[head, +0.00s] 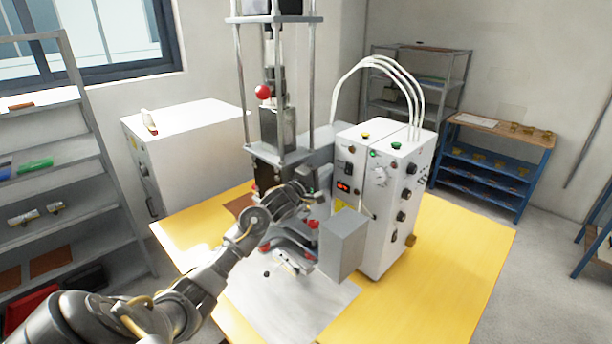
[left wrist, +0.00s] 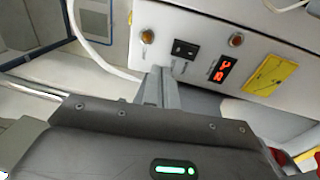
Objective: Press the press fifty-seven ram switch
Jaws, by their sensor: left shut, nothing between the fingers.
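The white control box (head: 420,178) stands on the yellow table beside the press (head: 283,130). Its front panel carries a black rocker switch (head: 348,168) above a red lit display (head: 343,187). In the left wrist view the black switch (left wrist: 185,50) sits between two orange lamps, with the red display (left wrist: 223,69) to its right; I cannot read its digits surely. My left gripper (head: 309,180) is shut and empty in front of the press, left of the panel. In the left wrist view its fingertips (left wrist: 159,72) are just below the switch; I cannot tell whether they touch the panel. My right gripper is out of view.
A grey box (head: 343,244) juts out below the panel, close to my left arm. Red knobs (head: 313,224) sit on the press base. White hoses (head: 392,66) arch above the control box. The yellow table (head: 460,255) is clear at the right.

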